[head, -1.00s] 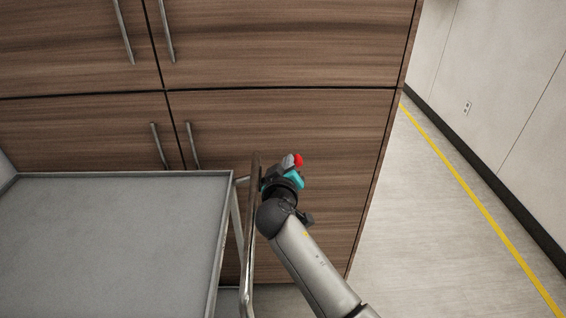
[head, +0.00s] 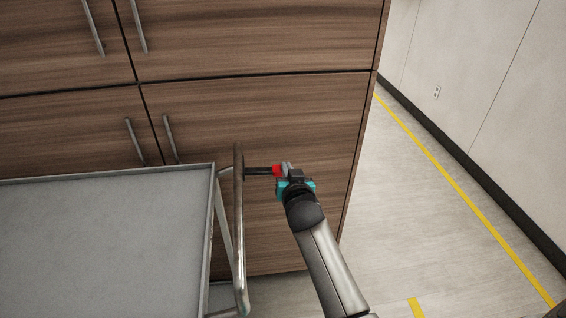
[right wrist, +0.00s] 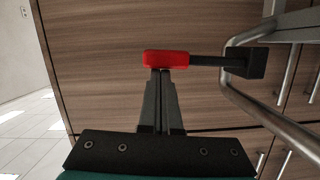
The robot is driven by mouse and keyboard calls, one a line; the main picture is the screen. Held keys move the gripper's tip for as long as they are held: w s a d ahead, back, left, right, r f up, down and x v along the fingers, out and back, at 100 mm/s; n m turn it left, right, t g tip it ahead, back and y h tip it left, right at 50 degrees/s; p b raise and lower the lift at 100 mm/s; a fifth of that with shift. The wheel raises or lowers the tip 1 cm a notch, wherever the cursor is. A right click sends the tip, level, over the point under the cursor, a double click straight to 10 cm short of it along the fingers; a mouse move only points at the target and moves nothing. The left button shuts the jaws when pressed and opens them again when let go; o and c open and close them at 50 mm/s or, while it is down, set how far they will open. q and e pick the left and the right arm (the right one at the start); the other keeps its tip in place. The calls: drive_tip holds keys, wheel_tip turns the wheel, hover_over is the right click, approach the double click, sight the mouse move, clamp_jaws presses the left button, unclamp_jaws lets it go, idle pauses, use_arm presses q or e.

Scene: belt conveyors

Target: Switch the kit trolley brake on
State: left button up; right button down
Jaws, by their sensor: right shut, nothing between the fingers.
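The kit trolley's grey top (head: 100,235) fills the lower left of the head view. Its tubular push handle (head: 239,215) stands at its right side. The brake lever, a black rod (head: 258,171) with a red grip (head: 277,171), sticks out rightward from the handle. In the right wrist view the red grip (right wrist: 166,58) lies across my fingertips, with the rod running right to a black block (right wrist: 246,63). My right gripper (head: 286,169) is shut and empty. Its tips (right wrist: 163,71) are at the red grip; contact cannot be told for certain. My left gripper is out of view.
A wood-fronted cabinet (head: 250,110) with metal bar handles stands close behind the trolley and lever. Open floor (head: 420,220) with a yellow line lies to the right, up to a pale wall (head: 475,80).

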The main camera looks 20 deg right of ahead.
drive_tip(key=shift+f+m+y, duration=0.3)
drive_tip(key=shift+f+m, duration=0.9)
drive_tip(key=shift+f, duration=0.25)
drive_tip(key=s+r+p, duration=0.6)
drive_tip(key=s, duration=0.4)
drive_tip(key=shift+a, duration=0.3)
